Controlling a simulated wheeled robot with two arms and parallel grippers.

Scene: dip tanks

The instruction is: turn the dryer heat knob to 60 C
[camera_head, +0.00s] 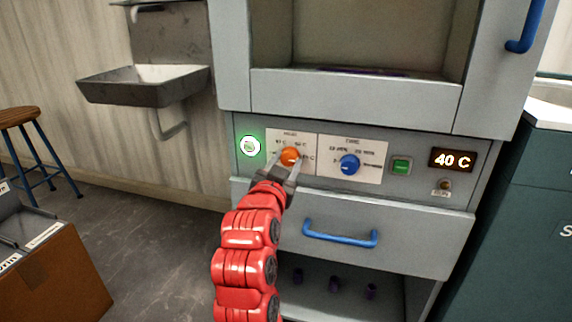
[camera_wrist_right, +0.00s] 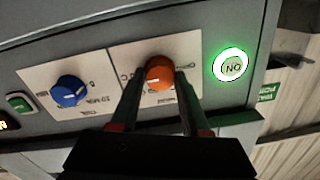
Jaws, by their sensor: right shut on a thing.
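The orange heat knob (camera_head: 289,156) is on the left part of the dryer's white label plate, and it also shows in the right wrist view (camera_wrist_right: 159,73). My right gripper (camera_head: 287,165) reaches up to it from below. Its two fingers are shut on the knob, one on each side, in the wrist view (camera_wrist_right: 158,82). The knob has a white pointer mark; its exact setting is partly hidden by the fingers. The display (camera_head: 452,160) at the panel's right reads 40 C. My left gripper is not in view.
A blue time knob (camera_head: 349,164) is right of the heat knob, then a green button (camera_head: 401,166). A lit green ON button (camera_head: 250,146) is at left. Below is a drawer with a blue handle (camera_head: 340,236). A sink (camera_head: 146,84) and cardboard box (camera_head: 55,277) are at left.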

